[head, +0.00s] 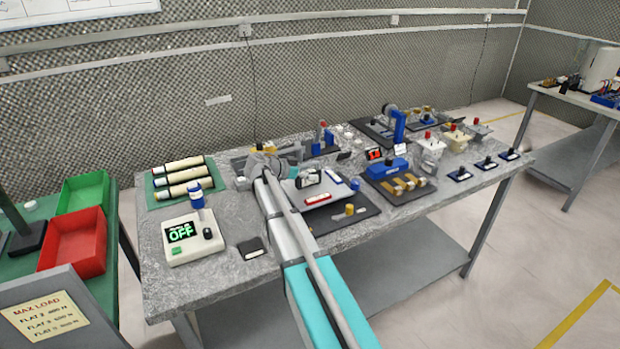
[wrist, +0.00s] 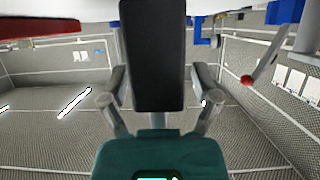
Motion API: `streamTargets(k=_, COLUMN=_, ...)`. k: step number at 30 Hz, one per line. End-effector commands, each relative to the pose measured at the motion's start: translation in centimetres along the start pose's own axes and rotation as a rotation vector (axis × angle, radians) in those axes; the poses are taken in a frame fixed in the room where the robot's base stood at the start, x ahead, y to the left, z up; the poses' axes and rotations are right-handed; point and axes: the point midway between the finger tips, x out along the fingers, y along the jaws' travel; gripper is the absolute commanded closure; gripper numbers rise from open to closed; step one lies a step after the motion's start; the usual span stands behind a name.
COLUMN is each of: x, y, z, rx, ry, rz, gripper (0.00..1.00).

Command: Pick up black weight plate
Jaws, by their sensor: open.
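A black rectangular block, which looks like the black weight plate (wrist: 153,50), is in the middle of the wrist view. It reaches from the top edge down close to the teal gripper body. My gripper (wrist: 160,74) is open, with one grey finger on each side of the block. In the head view my gripper (head: 308,178) is over the white tray (head: 292,197) near the table's middle. The block is too small there to make out clearly.
A red bar (head: 318,199) and a blue piece (head: 354,184) lie close to the gripper on the white tray. A blue fixture (head: 386,169) stands to the right. A scale reading OFF (head: 190,238) and a dark flat block (head: 251,248) are at the front left.

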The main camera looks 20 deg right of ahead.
Motion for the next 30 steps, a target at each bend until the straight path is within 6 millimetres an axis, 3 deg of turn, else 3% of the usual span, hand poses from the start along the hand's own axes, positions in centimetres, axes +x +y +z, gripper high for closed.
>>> streamTargets(k=8, x=-0.03, y=0.00, z=0.01, rx=0.000, ry=0.000, rz=0.000, gripper=0.20)
streamTargets(k=9, x=-0.04, y=-0.01, z=0.01, rx=0.000, ry=0.000, rz=0.000, gripper=0.24)
streamTargets(k=21, x=-0.04, y=0.00, z=0.01, rx=0.000, ry=0.000, rz=0.000, gripper=0.98)
streamTargets(k=30, x=-0.03, y=0.00, z=-0.07, rx=0.000, ry=0.003, rz=0.000, gripper=1.00)
